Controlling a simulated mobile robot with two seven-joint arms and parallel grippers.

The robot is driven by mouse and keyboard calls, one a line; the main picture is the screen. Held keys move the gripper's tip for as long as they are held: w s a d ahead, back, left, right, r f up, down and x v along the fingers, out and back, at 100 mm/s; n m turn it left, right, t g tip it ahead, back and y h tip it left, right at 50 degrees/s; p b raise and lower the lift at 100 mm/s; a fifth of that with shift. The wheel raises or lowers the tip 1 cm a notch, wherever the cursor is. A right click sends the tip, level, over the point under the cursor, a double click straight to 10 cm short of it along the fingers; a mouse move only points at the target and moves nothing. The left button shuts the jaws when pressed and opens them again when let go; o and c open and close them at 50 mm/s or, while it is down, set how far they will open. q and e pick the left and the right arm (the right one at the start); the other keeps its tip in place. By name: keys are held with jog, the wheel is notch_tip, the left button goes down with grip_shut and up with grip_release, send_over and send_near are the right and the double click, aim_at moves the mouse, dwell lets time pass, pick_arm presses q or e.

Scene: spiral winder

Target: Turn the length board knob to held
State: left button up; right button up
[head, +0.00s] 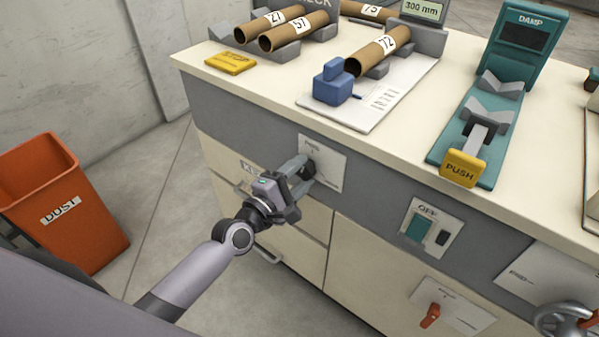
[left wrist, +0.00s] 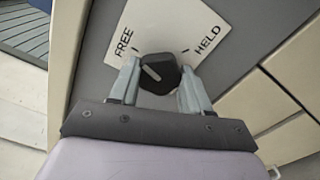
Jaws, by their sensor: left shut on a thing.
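The length board knob (left wrist: 158,74) is dark with a pale pointer line. It sits on a white plate (left wrist: 168,20) marked FREE on the left and HELD on the right in the left wrist view. The pointer line leans toward the FREE side. My left gripper (left wrist: 156,88) is shut on the knob, one finger on each side. In the head view my left gripper (head: 304,168) reaches the white plate (head: 330,160) on the grey front panel and partly hides the knob.
Cardboard tubes (head: 380,50), a blue block (head: 334,82) and a teal damp unit (head: 490,90) stand on the counter above. An OFF switch plate (head: 432,228) and a red knob (head: 430,315) lie to the right. An orange dust bin (head: 60,200) stands on the floor at left.

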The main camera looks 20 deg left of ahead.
pick_arm(q)
jog(key=m+p, duration=0.1)
jog(key=m, duration=0.5)
jog(key=shift+p, duration=0.35)
jog(key=m+p, duration=0.2)
jog(key=m, duration=0.4)
jog(key=shift+m, duration=0.4)
jog(key=m+p, duration=0.1)
jog(key=m, duration=0.2)
jog(key=shift+f+m, duration=0.1)
jog(key=shift+m, duration=0.2)
jog(key=shift+m+p, duration=0.45)
jog(key=shift+m, duration=0.75)
jog(key=shift+a+m, duration=0.1)
jog(key=shift+m, duration=0.9)
jog(key=o, duration=1.1)
jog(key=shift+c, duration=0.2)
jog(key=shift+s+p, duration=0.1)
jog(key=shift+p, duration=0.2)
